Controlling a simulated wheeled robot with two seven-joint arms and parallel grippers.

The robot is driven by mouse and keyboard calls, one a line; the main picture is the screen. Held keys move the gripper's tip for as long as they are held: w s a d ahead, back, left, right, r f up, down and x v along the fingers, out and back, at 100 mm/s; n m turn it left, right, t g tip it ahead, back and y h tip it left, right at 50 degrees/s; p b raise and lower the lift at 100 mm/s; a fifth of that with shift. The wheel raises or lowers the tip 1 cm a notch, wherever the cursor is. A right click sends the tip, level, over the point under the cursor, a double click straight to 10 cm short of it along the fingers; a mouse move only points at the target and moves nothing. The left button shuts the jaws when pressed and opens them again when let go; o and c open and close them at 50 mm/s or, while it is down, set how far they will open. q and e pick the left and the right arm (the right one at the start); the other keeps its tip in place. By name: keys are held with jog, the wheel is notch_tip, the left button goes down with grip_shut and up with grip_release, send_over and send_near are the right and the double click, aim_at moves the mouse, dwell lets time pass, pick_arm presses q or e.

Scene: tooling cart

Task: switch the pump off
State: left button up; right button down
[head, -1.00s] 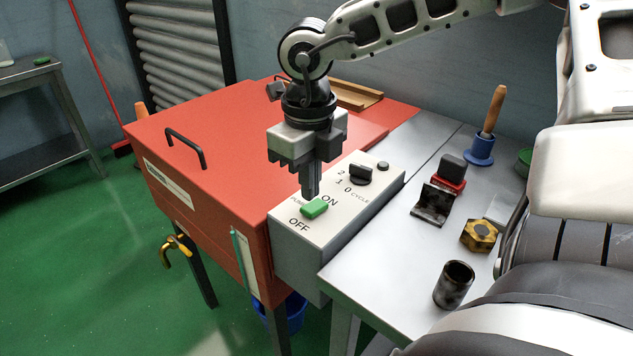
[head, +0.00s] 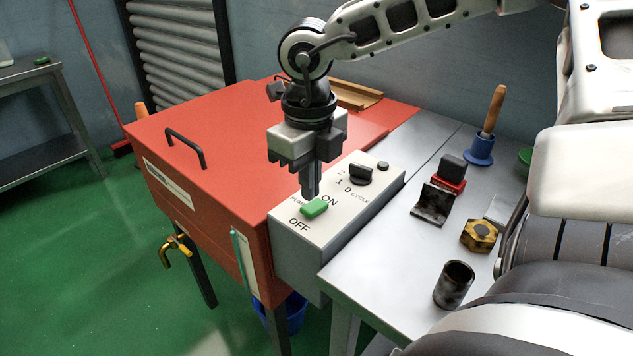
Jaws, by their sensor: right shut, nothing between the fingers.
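The pump switch (head: 314,207) is a green rocker on the sloped top of the pale control box (head: 298,258), between the printed words ON and OFF. I cannot tell for sure which way it is tilted. My right gripper (head: 310,194) points straight down with its fingers shut and empty. Its tips are right at the ON end of the green switch, and I cannot tell whether they touch it. They hide part of the PUMP label. My left gripper is not in view.
On the grey bench (head: 380,270) are a dark cup (head: 454,284), a yellow nut (head: 479,235) and a blue-based brush (head: 479,150).

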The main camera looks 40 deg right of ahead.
aim_at(311, 208)
jog(key=shift+f+b, duration=1.3)
jog(key=shift+b, duration=0.3)
dwell(0.8)
jog(key=shift+r, duration=0.15)
jog(key=shift+r+p, duration=1.85)
jog(key=shift+r, duration=1.6)
jog(key=shift+f, duration=0.1)
